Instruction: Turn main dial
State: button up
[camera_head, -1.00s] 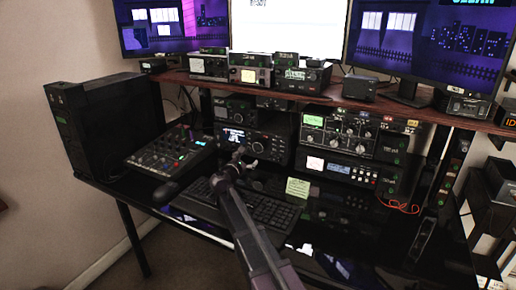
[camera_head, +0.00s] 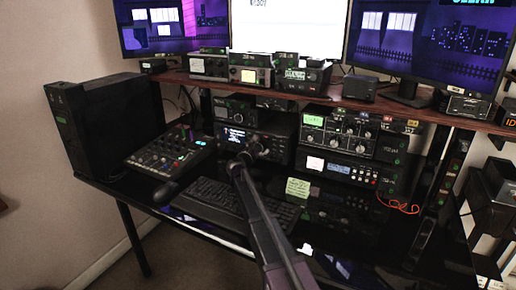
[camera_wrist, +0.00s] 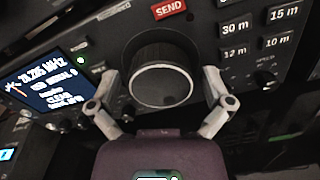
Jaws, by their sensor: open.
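The main dial (camera_wrist: 161,82) is a large dark round knob with a light rim, on the front of a black radio (camera_head: 238,138). It fills the middle of the wrist view, just below a red SEND button. My gripper (camera_wrist: 158,92) is open, with one finger at the lower left of the dial and the other at its lower right. The dial lies between the fingers; I cannot tell whether they touch it. In the head view my gripper (camera_head: 254,150) is in front of the radio and hides the dial.
A lit display (camera_wrist: 48,86) is left of the dial, and band buttons (camera_wrist: 253,34) are to its right. More radios (camera_head: 350,135) stand to the right under the shelf.

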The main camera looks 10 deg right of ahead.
jog(key=c, duration=1)
jog(key=shift+a, duration=0.25)
jog(key=shift+d, duration=0.2)
jog(key=shift+m, duration=0.3)
